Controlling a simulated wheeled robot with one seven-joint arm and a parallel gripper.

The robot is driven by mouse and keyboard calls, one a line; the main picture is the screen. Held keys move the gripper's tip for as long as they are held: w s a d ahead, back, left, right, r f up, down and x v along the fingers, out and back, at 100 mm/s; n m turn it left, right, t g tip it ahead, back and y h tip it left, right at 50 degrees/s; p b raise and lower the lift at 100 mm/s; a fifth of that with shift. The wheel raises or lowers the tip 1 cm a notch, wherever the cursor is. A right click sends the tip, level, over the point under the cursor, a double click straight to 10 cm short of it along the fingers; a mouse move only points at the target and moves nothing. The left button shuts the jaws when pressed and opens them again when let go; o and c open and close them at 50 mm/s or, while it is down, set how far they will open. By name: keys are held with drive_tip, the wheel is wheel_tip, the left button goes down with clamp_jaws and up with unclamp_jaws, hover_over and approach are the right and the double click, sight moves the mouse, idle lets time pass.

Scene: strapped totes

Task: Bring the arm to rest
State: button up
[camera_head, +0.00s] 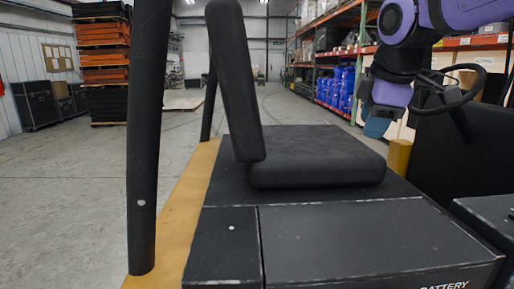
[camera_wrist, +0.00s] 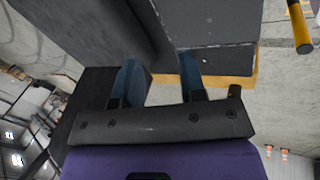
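My purple arm reaches in from the upper right in the head view. My gripper (camera_head: 378,122) hangs at its end, to the right of the black seat cushion (camera_head: 318,172) and above the level of its top. In the wrist view my gripper (camera_wrist: 160,62) has two blue fingers standing well apart. Nothing shows held between them. Dark surfaces of the vehicle lie behind the fingers; I cannot tell how far away they are.
A black seat back (camera_head: 235,80) and a black post (camera_head: 147,140) stand on the vehicle, with a battery box (camera_head: 370,245) in front. A yellow deck edge (camera_head: 180,205) runs along its left. Shelving with blue containers (camera_head: 335,85) is behind.

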drive_tip(key=s+d+f+m, duration=0.3)
drive_tip(key=s+f+m, duration=0.1)
drive_tip(key=s+m, duration=0.3)
drive_tip(key=s+d+f+m, duration=0.3)
drive_tip(key=s+f+m, duration=0.1)
drive_tip(key=s+m, duration=0.4)
drive_tip(key=shift+s+f, duration=0.15)
drive_tip(key=shift+s, duration=1)
